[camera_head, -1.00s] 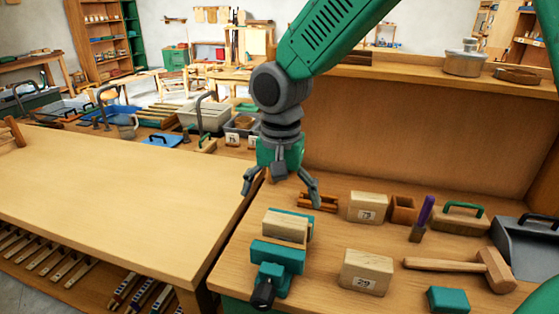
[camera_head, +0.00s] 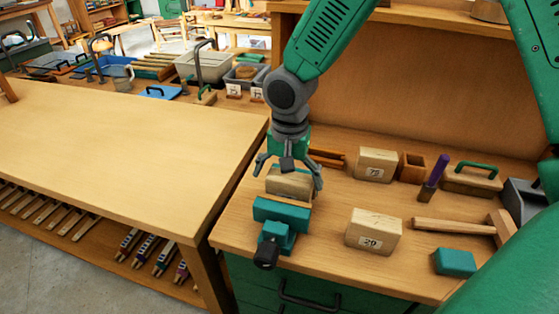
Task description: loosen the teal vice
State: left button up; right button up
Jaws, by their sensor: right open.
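The teal vice (camera_head: 281,213) stands at the left front of the workbench, with its dark handle knob (camera_head: 266,254) toward the front. A light wooden block (camera_head: 290,183) sits between its jaws. My right gripper (camera_head: 288,176) is open, pointing down, with its fingers spread to either side above the wooden block and the far end of the vice. I cannot tell whether the fingers touch the block. My left gripper is not in view.
Wooden blocks marked with numbers (camera_head: 373,234) (camera_head: 376,164) stand to the right of the vice. A pale table (camera_head: 130,150) is at the left, largely clear.

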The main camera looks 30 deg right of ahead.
jog(key=shift+d+f, duration=1)
jog(key=shift+f, duration=0.1)
jog(key=shift+d+f, duration=0.1)
jog(key=shift+f, duration=0.05)
jog(key=shift+s+a, duration=0.2)
jog(key=shift+a, duration=0.35)
jog(key=shift+w+a, duration=0.15)
jog(key=shift+a, duration=0.25)
jog(key=shift+w+a, duration=0.15)
jog(key=shift+a, duration=0.3)
jog(key=c, duration=1)
jog(key=shift+d, duration=0.65)
jog(key=shift+s+d, duration=0.1)
jog(key=shift+s, duration=0.1)
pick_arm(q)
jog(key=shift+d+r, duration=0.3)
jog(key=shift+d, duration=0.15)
pick_arm(e)
jog(key=shift+a, duration=0.4)
